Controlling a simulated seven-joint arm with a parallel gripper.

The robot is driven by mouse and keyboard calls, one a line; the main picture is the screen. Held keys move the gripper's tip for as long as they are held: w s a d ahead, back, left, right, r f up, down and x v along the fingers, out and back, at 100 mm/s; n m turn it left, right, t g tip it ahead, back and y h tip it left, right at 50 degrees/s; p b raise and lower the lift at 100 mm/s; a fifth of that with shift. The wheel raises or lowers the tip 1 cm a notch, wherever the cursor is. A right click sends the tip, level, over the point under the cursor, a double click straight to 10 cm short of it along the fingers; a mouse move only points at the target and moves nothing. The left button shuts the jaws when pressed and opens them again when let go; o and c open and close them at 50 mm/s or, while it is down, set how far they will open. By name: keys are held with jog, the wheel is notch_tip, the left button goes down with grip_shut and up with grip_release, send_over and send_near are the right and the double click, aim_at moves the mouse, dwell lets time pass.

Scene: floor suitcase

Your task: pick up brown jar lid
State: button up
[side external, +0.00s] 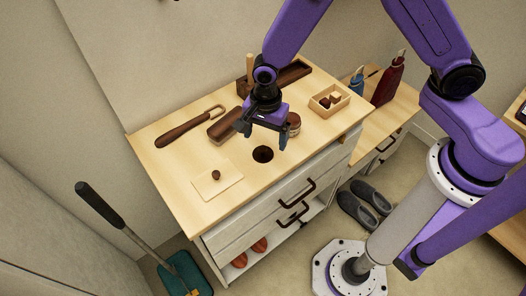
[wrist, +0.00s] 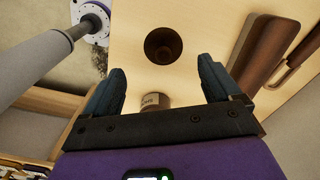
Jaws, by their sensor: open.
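A dark brown round piece (side external: 263,154), which looks like the jar lid, lies on the wooden cabinet top near its front edge. In the wrist view the brown round piece (wrist: 163,46) is ahead of and roughly centred between my fingers, with a darker inner circle. My gripper (side external: 262,135) is open and empty, above the top and just behind the piece in the side view. Both fingers show apart in the wrist view (wrist: 162,72). A small labelled jar (side external: 294,124) stands right of my gripper; part of it shows between the fingers in the wrist view (wrist: 154,101).
A brown brush-like block (side external: 225,126) and a wooden-handled tool (side external: 182,128) lie left of my gripper. A pale card with a small knob (side external: 216,175) lies at front left. A small wooden box (side external: 329,100) and a dark tray (side external: 288,77) are behind. The cabinet's front edge is close.

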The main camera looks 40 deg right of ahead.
aim_at(263, 149)
jog(key=shift+w+a+f, duration=0.1)
jog(key=shift+a+f, duration=0.1)
jog(key=shift+f, duration=1.1)
jog(key=shift+a+f, duration=0.15)
jog(key=shift+f, duration=1.15)
jog(key=c, duration=1.1)
